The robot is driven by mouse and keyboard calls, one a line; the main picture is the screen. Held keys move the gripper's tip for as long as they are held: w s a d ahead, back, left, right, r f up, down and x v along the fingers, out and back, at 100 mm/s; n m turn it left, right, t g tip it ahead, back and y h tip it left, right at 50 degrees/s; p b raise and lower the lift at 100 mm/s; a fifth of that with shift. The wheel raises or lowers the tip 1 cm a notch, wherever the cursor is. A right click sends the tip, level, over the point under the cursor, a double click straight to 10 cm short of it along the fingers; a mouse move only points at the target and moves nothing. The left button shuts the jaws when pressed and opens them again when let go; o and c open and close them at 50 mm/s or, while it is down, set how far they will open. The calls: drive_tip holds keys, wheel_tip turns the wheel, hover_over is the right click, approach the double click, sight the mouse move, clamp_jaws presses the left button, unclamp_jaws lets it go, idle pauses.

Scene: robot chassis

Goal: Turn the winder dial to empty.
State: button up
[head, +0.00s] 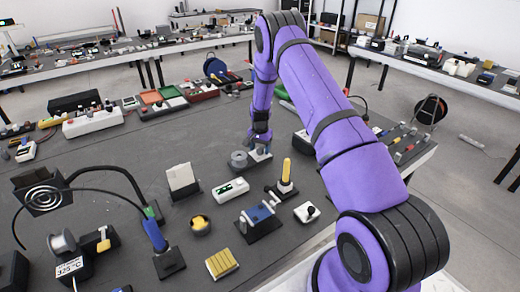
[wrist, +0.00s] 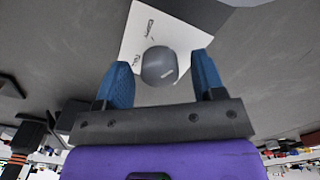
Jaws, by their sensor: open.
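The winder dial is a dark grey round knob (wrist: 158,64) on a white plate (wrist: 135,40) in the wrist view. A word that looks like EMPTY is printed at the plate's top and a shorter one, like FULL, left of the knob. A short pale mark shows on the knob's lower right; which label it points to, I cannot tell. My gripper (wrist: 161,72) is open, with one blue finger on each side of the knob and visible gaps. In the head view my gripper (head: 260,140) points down over the winder's pale plate (head: 262,156), hiding the knob.
A grey round spool (head: 239,158) stands just left of the plate. A yellow-handled tool (head: 286,172), a white box with a green display (head: 231,189) and a white card holder (head: 182,180) stand nearby. Bare bench top lies left of the spool.

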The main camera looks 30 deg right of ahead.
drive_tip(key=shift+f, duration=0.2)
drive_tip(key=c, duration=0.9)
drive_tip(key=shift+n, duration=0.3)
drive_tip(key=n, duration=0.6)
drive_tip(key=shift+n, duration=0.4)
drive_tip(key=n, duration=0.6)
drive_tip(key=shift+n, duration=0.3)
